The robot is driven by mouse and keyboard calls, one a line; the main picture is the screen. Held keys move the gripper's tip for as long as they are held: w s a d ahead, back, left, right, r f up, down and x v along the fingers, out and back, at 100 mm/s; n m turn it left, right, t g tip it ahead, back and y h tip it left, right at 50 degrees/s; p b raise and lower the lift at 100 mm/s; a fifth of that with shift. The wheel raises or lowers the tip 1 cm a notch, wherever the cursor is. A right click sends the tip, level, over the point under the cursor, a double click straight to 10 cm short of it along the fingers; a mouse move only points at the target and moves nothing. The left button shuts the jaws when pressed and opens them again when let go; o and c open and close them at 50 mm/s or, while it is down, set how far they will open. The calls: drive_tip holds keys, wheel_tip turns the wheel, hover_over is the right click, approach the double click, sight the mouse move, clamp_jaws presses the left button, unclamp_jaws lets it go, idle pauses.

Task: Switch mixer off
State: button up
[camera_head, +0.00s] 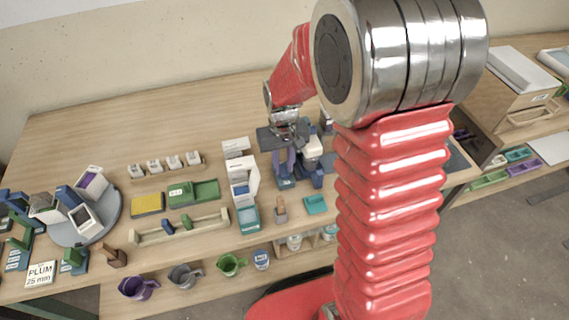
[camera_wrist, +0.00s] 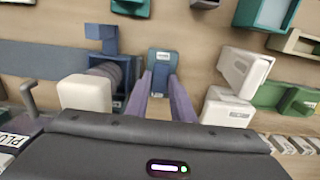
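What looks like the mixer (camera_head: 312,150), with a white upper part and a blue body, stands on the bench just right of my gripper in the head view. In the wrist view its white part (camera_wrist: 85,93) and blue-grey body (camera_wrist: 113,70) are at the left. My gripper (camera_head: 283,172) points down over the bench; its two purple fingers also show in the wrist view (camera_wrist: 161,82), spread apart. A small blue labelled box (camera_wrist: 163,60) shows between and beyond the fingertips; I cannot tell whether they touch it. I cannot make out a switch or its position.
A white and teal device (camera_head: 244,185) stands left of my gripper. A green tray (camera_head: 205,190), a yellow sponge (camera_head: 147,204) and a round turntable (camera_head: 108,222) lie farther left. The back left bench is clear.

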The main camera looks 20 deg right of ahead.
clamp_jaws()
drive_tip(key=shift+s+t, duration=0.35)
drive_tip(key=shift+t, duration=0.75)
drive_tip(key=shift+o, duration=2.4)
unclamp_jaws()
drive_tip(key=shift+r, duration=0.1)
